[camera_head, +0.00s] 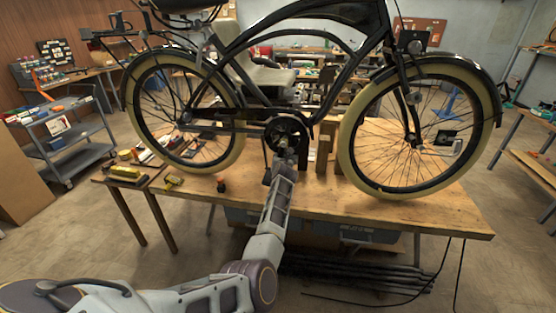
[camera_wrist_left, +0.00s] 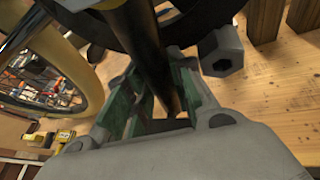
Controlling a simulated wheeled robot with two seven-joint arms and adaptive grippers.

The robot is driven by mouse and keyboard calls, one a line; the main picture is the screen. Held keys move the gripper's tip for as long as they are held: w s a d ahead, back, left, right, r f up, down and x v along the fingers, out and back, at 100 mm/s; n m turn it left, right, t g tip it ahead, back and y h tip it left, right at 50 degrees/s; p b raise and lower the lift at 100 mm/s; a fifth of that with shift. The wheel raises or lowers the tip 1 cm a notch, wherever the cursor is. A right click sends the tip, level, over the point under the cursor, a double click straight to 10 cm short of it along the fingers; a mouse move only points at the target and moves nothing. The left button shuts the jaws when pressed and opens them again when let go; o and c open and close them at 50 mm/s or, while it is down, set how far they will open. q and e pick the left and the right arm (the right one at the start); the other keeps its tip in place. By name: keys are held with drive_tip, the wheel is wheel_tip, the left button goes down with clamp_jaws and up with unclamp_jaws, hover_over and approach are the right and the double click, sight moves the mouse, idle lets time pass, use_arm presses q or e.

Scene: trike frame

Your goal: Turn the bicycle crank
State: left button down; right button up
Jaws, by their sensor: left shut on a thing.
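A black bicycle (camera_head: 343,14) with cream tyres stands over a wooden workbench, its front wheel to the right. Its dark crank and chainring (camera_head: 287,131) are at the middle, between the wheels. My left gripper (camera_head: 284,157) reaches up to the crank from the front and partly covers it. In the left wrist view, my left gripper's fingers (camera_wrist_left: 164,98) are shut around a dark bar, the crank arm (camera_wrist_left: 146,42), which runs upward between the green-lined pads. The bar's lower end is hidden by the gripper. My right gripper is in neither view.
The workbench (camera_head: 420,212) carries wooden blocks (camera_head: 324,150) behind the crank and yellow tools (camera_head: 125,173) at its left end. The rear wheel (camera_head: 238,145) and front wheel (camera_head: 348,150) flank my arm. A grey cart (camera_head: 75,153) stands at left. Open floor lies in front.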

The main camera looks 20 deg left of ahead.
use_arm(q)
drive_tip(key=shift+d+f, duration=0.15)
drive_tip(key=shift+d, duration=0.1)
idle(0.3)
drive_tip(key=c, duration=1.2)
unclamp_jaws()
drive_tip(key=shift+c, duration=0.2)
drive_tip(key=shift+a, duration=0.1)
